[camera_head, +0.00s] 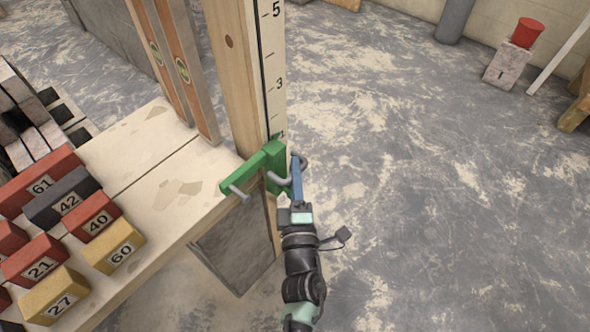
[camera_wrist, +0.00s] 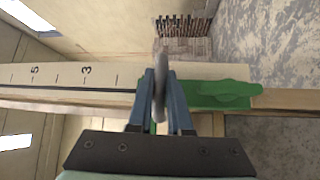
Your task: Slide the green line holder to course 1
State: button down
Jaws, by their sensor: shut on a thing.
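The green line holder (camera_head: 274,158) sits on the wooden post (camera_head: 232,70), against its numbered scale strip (camera_head: 272,60). Its top edge is below the 3 mark, and the lower end of the scale is hidden behind it. A grey peg sticks out at its left end, and a grey bar handle (camera_head: 279,181) is at its front. My gripper (camera_head: 296,165) is at the holder's right side. In the wrist view, the blue fingers (camera_wrist: 161,92) are shut on the grey handle, with the green body (camera_wrist: 215,93) just right of them.
A pale bench (camera_head: 150,160) left of the post carries numbered red, yellow and dark blocks (camera_head: 98,216). Two spirit levels (camera_head: 178,60) stand upright behind. A red tub (camera_head: 527,32) rests on a block marked 1 (camera_head: 508,66) at the back right. The floor right of my arm is clear.

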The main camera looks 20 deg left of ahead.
jog(key=shift+f+b, duration=0.6)
jog(key=shift+f, duration=0.55)
jog(key=shift+s+f, duration=0.1)
jog(key=c, duration=0.9)
grip_release()
jog(key=shift+o, duration=0.3)
jog(key=p+v, duration=0.2)
jog(key=v, duration=1.1)
